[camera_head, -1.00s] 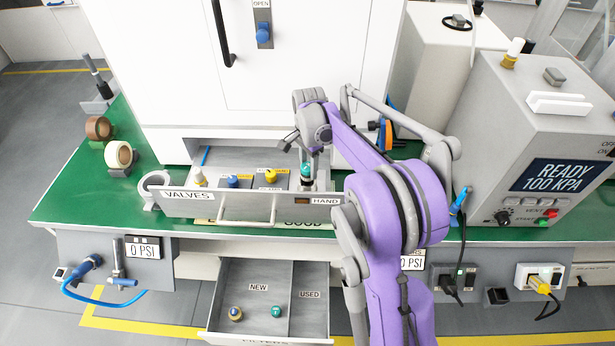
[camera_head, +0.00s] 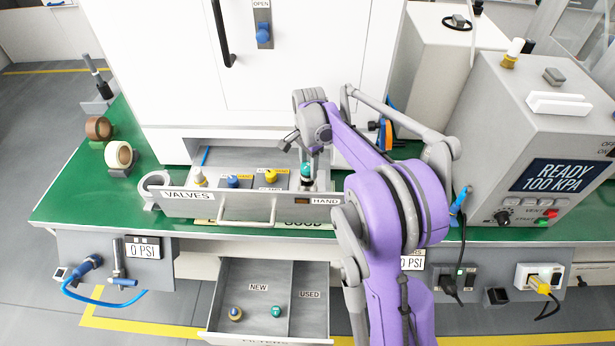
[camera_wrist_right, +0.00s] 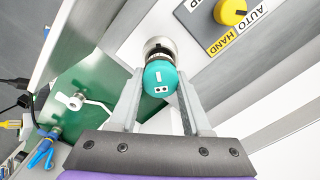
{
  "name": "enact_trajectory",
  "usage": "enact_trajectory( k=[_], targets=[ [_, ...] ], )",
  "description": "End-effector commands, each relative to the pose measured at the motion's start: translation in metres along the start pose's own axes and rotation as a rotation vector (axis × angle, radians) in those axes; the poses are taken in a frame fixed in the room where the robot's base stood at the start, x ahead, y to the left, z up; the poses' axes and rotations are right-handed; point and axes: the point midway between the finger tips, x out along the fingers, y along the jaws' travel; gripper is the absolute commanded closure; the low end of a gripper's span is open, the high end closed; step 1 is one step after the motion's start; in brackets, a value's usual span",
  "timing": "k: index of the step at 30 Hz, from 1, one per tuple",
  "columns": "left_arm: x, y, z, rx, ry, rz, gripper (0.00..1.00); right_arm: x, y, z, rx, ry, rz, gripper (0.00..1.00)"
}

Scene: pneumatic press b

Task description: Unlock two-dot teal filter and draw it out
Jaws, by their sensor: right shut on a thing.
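The teal filter (camera_wrist_right: 160,78) fills the middle of the right wrist view. Its rounded cap shows a white bar and two white dots, and its neck sits at a silver collar (camera_wrist_right: 158,47) on a white panel. In the head view the teal filter (camera_head: 306,170) is at the right end of the open valves drawer (camera_head: 238,206), beside the HAND label. My right gripper (camera_wrist_right: 160,92) is shut on it, one finger on each side. Whether it is still locked in the collar cannot be told. My left gripper is in neither view.
A yellow knob (camera_wrist_right: 231,12) with AUTO and HAND labels is close beside the collar. Blue (camera_head: 233,181) and yellow (camera_head: 271,176) knobs stand in the valves drawer. The lower drawer (camera_head: 318,322) holds two parts in NEW; its USED side is empty.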

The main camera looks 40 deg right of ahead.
Motion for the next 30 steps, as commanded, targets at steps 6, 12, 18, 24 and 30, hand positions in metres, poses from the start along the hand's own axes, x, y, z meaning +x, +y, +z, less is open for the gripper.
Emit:
enact_trajectory(
  k=[6, 12, 18, 24, 30],
  targets=[
    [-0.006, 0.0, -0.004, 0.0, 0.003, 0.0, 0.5, -0.011, 0.0, 0.0, 0.0, 0.0, 0.0, 1.0],
    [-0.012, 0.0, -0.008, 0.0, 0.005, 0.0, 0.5, -0.021, 0.0, 0.0, 0.0, 0.0, 0.0, 1.0],
    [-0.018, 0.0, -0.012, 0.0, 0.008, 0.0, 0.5, -0.031, 0.0, 0.0, 0.0, 0.0, 0.0, 1.0],
    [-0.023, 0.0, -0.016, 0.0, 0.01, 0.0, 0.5, -0.041, 0.0, 0.0, 0.0, 0.0, 0.0, 1.0],
    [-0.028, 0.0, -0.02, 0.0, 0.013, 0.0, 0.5, -0.05, 0.0, 0.0, 0.0, 0.0, 0.0, 1.0]
  ],
)
